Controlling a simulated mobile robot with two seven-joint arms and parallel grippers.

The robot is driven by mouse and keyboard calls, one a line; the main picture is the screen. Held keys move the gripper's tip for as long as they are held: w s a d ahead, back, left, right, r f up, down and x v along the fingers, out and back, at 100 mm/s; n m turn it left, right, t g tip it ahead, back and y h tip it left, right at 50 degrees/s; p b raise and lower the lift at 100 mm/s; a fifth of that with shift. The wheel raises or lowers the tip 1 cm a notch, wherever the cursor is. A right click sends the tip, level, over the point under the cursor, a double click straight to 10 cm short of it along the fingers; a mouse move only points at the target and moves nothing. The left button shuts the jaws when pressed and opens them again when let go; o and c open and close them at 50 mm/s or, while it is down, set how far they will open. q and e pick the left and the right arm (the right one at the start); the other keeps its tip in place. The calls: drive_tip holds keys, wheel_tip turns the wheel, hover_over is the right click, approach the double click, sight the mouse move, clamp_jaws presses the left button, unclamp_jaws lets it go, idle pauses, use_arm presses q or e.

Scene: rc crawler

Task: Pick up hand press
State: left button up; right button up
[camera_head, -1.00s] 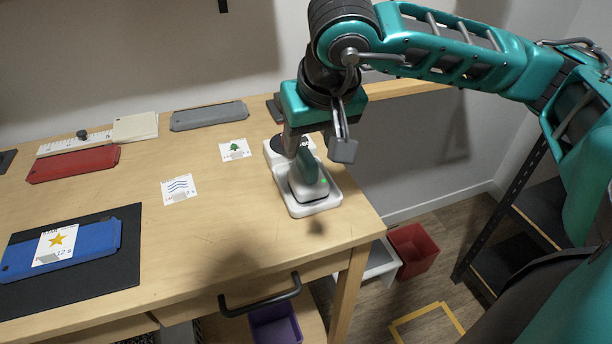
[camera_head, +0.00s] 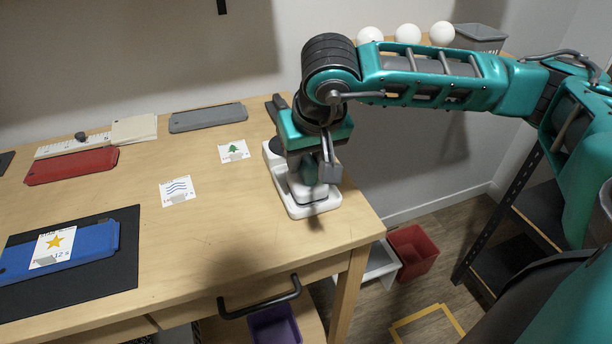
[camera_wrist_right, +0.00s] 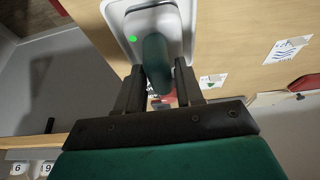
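The hand press has a dark green handle (camera_wrist_right: 156,62) and a white body (camera_head: 312,191). It stands in a shallow white tray (camera_head: 312,210) at the right end of the wooden table. My right gripper (camera_head: 311,178) is lowered over it from above, with one finger on each side of the handle. In the right wrist view, the handle lies between the two fingertips (camera_wrist_right: 159,68), and the fingers look open with a narrow gap. A green light shows beside the handle. The gripper partly hides the press in the head view. My left gripper is not in view.
A card with a tree (camera_head: 234,151) and a card with waves (camera_head: 178,191) lie left of the tray. A grey case (camera_head: 208,117), a red case (camera_head: 72,166) and a blue case (camera_head: 90,240) lie farther left. The table's right edge is close to the tray.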

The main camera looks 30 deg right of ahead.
drive_tip(key=c, duration=0.6)
clamp_jaws()
drive_tip(key=shift+r, duration=0.15)
